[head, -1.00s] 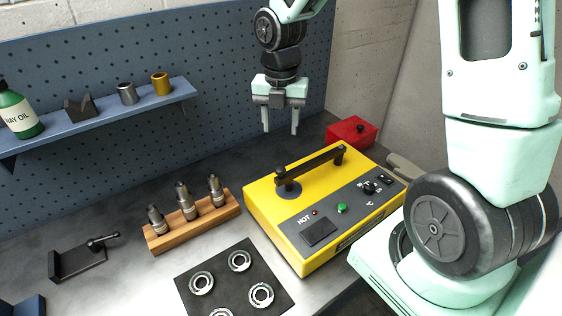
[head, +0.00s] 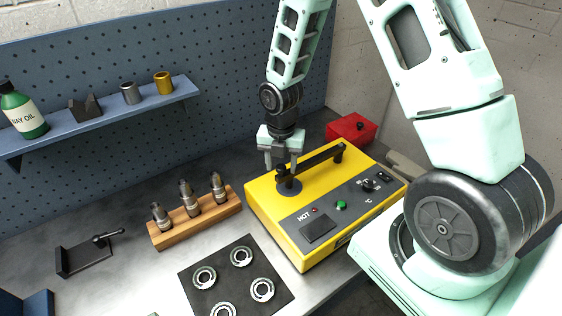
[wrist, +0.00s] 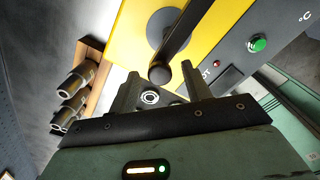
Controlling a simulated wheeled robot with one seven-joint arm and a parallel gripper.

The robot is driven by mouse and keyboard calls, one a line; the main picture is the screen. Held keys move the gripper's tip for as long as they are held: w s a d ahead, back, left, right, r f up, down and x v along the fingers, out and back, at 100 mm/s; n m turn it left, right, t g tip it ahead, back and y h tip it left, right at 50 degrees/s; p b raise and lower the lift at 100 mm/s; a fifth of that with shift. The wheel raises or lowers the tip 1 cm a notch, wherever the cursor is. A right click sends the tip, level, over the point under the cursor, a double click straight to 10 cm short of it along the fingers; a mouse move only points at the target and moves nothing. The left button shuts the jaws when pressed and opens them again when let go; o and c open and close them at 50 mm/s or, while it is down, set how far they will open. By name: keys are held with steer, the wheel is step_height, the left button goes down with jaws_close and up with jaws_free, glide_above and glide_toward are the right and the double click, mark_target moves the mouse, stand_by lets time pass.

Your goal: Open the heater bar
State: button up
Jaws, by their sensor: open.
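The heater is a yellow box (head: 262,203) with a grey control panel, standing on the bench. Its black heater bar (head: 322,158) lies across the top, from a round dark base at the near left to a post at the far right. My gripper (head: 281,168) is open and points down at the bar's near-left end. In the wrist view, the bar (wrist: 180,35) and its round end knob show just beyond and between my open fingers (wrist: 158,85). I cannot tell whether the fingers touch the bar. The bar looks lowered, lying along the box.
A wooden block (head: 196,221) with several metal tool holders stands left of the heater. A dark mat (head: 215,262) with several rings lies in front. A red box (head: 351,128) stands behind right. A shelf (head: 102,122) with a green bottle hangs at left.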

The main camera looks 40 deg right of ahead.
jaws_close()
steer(key=shift+w+m, duration=0.3)
steer(key=shift+w, duration=0.3)
steer(key=w+d+m+b, duration=0.1)
steer(key=w+d+m, duration=0.3)
steer(key=w, duration=0.4)
steer(key=w+d+m+b, duration=0.2)
steer(key=w+d+m, duration=0.3)
steer(key=w, duration=0.4)
steer(key=shift+d+m, duration=0.15)
steer(key=shift+m, duration=0.35)
steer(key=shift+w, duration=0.1)
jaws_free()
